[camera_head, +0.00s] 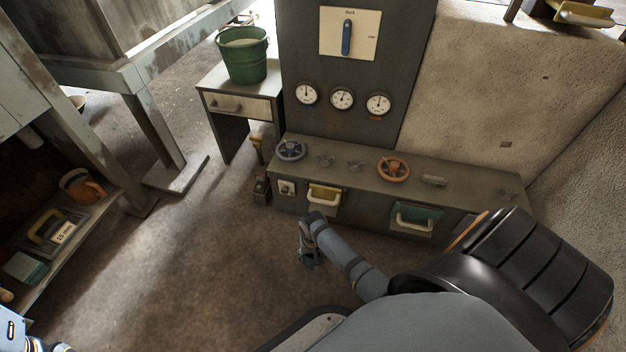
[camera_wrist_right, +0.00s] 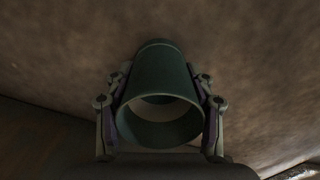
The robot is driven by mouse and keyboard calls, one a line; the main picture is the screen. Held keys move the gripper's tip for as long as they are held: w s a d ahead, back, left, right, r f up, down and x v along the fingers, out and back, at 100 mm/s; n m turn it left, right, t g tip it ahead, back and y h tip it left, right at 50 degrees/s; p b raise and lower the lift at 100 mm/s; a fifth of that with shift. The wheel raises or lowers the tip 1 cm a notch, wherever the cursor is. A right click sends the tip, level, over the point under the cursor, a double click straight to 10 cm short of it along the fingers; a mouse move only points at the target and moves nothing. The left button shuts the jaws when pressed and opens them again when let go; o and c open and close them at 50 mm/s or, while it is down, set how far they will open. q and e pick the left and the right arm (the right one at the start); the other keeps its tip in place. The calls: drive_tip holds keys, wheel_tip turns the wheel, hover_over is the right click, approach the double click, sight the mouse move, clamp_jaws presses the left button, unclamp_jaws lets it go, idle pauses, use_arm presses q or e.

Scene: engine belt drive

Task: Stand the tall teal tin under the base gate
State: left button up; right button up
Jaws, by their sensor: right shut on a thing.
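The tall teal tin (camera_wrist_right: 163,76) shows in the right wrist view as a dark green-teal open cylinder, its round mouth towards the camera. My right gripper (camera_wrist_right: 160,92) is shut on it, one finger on each side. In the head view my right gripper (camera_head: 309,257) hangs over the floor in front of the low console; the tin there is too small and dark to make out clearly. The console front has a yellow gate (camera_head: 325,192) and a teal gate (camera_head: 416,218) with pale handles. I cannot tell which is the base gate.
The low console (camera_head: 345,170) carries a grey wheel (camera_head: 290,150) and an orange wheel (camera_head: 393,169). A green bucket (camera_head: 243,58) stands on a side table. A shelf (camera_head: 75,225) at left holds an orange mug (camera_head: 83,186). Floor left of the gripper is clear.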

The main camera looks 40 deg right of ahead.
drive_tip(key=shift+r, duration=0.1)
drive_tip(key=o, duration=1.3)
wheel_tip(320, 180, up, 12)
drive_tip(key=p, duration=0.8)
drive_tip(key=shift+p, duration=0.3)
